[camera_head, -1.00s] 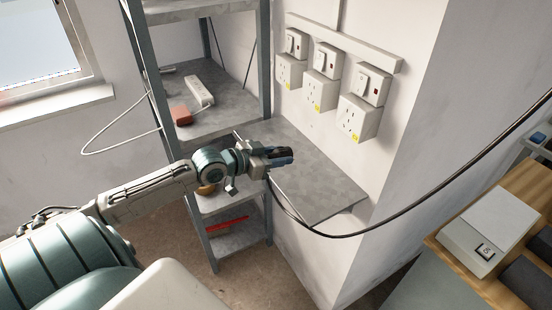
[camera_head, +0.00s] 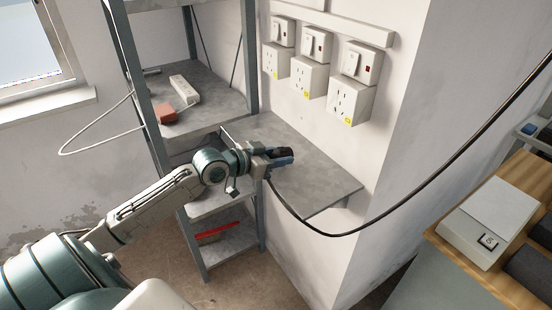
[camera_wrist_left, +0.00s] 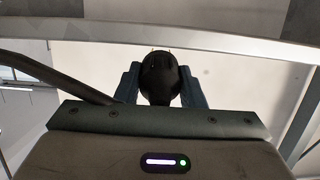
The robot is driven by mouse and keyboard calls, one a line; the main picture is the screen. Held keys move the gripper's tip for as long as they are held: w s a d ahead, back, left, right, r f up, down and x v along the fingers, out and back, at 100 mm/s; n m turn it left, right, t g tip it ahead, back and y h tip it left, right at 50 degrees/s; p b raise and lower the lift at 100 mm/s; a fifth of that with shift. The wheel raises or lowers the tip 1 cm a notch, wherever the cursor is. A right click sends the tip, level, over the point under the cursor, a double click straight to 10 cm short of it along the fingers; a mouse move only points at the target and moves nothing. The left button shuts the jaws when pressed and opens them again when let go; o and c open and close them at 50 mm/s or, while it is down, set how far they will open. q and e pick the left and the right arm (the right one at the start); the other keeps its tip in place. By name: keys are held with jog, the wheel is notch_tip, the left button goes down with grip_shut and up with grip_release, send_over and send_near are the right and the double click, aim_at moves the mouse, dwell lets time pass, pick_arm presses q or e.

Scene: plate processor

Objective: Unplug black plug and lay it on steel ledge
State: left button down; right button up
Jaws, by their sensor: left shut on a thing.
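My left gripper (camera_head: 284,156) is shut on the black plug (camera_wrist_left: 160,78), which sits between the two blue fingers in the left wrist view. In the head view the plug shows only as a dark shape at the fingertips. Its black cord (camera_head: 345,234) hangs from the gripper and sweeps up to the right. The steel ledge (camera_head: 325,185) is a grey shelf fixed to the wall below the sockets. The gripper appears over its left part; I cannot tell the height gap. My right gripper is not in view.
Three white sockets (camera_head: 349,101) with switches are on the wall above the ledge, with no plug in them. A grey shelf rack (camera_head: 250,60) stands to the left, holding a white power strip (camera_head: 185,90) and a red block (camera_head: 166,114). The ledge's right part is clear.

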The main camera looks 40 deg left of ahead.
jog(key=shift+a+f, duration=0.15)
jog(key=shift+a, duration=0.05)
pick_arm(q)
jog(key=c, duration=0.9)
grip_release()
jog(key=shift+o, duration=0.2)
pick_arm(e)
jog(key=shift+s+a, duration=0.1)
pick_arm(q)
jog(key=shift+v, duration=1.05)
jog(key=p+v, duration=0.8)
jog(key=p, duration=0.4)
jog(key=shift+s+a, duration=0.2)
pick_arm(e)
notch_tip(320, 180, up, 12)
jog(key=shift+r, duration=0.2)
